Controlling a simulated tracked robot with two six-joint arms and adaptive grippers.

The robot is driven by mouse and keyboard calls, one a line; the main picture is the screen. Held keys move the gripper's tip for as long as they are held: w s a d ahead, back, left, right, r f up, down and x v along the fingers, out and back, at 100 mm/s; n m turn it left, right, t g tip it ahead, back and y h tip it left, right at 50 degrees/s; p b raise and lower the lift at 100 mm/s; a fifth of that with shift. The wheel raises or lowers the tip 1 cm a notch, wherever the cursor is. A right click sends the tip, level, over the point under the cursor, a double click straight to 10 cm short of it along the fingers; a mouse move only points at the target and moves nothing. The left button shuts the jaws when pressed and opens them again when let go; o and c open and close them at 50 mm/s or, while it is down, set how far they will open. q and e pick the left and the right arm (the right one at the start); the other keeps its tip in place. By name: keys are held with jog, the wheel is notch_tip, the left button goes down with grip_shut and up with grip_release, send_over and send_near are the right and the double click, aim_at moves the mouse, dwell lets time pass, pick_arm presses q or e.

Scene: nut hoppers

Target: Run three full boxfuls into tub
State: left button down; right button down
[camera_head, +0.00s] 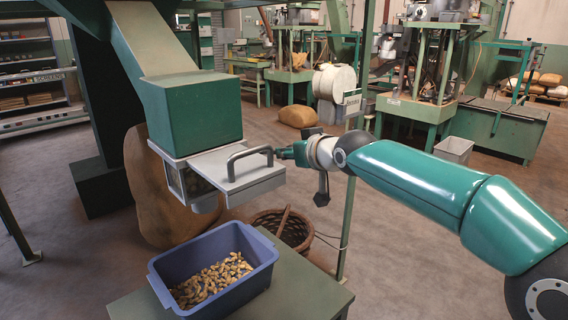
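The blue tub (230,296) stands on a green table, with a layer of nuts (212,281) over its floor. Above it hangs the green hopper box (195,112) at the end of a sloping chute. Under the hopper box is a grey metal box (180,184) with a small side window. A grey plate (226,180) with a dark arched handle (250,158) sticks out to the right from it. My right gripper (281,153) is at the right end of the handle; its fingers are too small to tell whether they grip it. My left gripper is out of view.
The green table (296,284) has free room right of the tub. A wicker basket (284,228) and a large sack (152,195) stand on the floor behind it. A thin green post (349,205) rises close to my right arm.

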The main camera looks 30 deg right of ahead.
notch_tip(320, 180, down, 7)
jog(key=s+b, duration=0.1)
jog(key=b, duration=0.4)
jog(key=shift+f+b, duration=0.15)
jog(key=shift+b, duration=0.15)
jog(key=shift+s+d, duration=0.1)
jog(key=c, duration=0.8)
grip_release()
jog(key=shift+r, duration=0.2)
